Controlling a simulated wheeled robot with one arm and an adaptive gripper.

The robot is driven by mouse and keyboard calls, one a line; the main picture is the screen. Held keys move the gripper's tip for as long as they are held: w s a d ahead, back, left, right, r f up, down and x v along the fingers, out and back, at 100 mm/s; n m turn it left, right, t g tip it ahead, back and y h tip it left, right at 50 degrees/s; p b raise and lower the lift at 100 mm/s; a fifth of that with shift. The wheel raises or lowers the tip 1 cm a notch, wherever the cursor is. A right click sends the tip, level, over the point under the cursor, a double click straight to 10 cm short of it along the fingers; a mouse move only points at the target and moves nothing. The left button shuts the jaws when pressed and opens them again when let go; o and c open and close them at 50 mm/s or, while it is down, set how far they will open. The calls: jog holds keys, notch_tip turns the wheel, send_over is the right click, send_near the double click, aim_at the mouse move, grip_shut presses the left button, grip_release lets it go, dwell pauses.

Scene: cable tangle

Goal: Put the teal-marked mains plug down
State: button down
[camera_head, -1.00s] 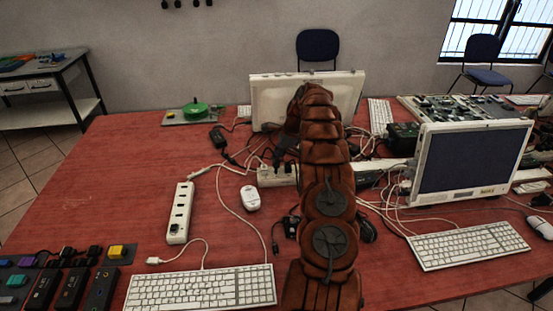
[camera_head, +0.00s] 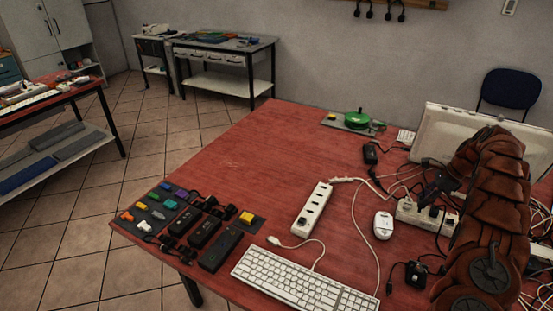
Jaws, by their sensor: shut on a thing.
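My gripper (camera_head: 432,190) is the dark end of my brown arm, at the right of the head view. It points down over the white power strip (camera_head: 408,213) among the cables. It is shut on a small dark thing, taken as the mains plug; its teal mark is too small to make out. My arm hides part of the area behind and right of it. I cannot tell whether the plug touches the strip.
A second white power strip (camera_head: 313,209) lies left of a white mouse (camera_head: 383,225). A keyboard (camera_head: 303,281) is at the front. A mat (camera_head: 258,224) with adapters and coloured blocks lies at the left corner. The red table (camera_head: 250,150) is bare at left-centre.

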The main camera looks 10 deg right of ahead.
jog(key=w+a+r+n+g, duration=0.15)
jog(key=a+n, duration=0.45)
jog(key=a, duration=0.6)
jog(key=w+a+r+n+g+h, duration=0.1)
jog(key=w+a+n+g, duration=0.15)
jog(key=a+n, duration=0.65)
jog(key=w+a+r+n+g, duration=0.1)
jog(key=a+r+n+g, duration=0.1)
jog(key=a, duration=1.2)
jog(key=s+a+r+n+g+h, duration=0.1)
jog(key=s+a+n+h, duration=0.25)
jog(key=a+n, duration=0.6)
jog(key=w+a+f+m+t+y+b, duration=0.15)
jog(key=f+m+t, duration=0.25)
jog(key=m, duration=1)
jog(key=w+a+f+m+t+y, duration=0.2)
jog(key=w+f+m+t+y, duration=0.15)
jog(key=m, duration=1.05)
jog(key=shift+h, duration=0.45)
jog(key=w, duration=0.5)
jog(key=w+f+p, duration=0.1)
jog(key=w, duration=0.9)
jog(key=shift+f+p, duration=0.3)
jog(key=shift+p, duration=0.05)
jog(key=shift+w, duration=0.1)
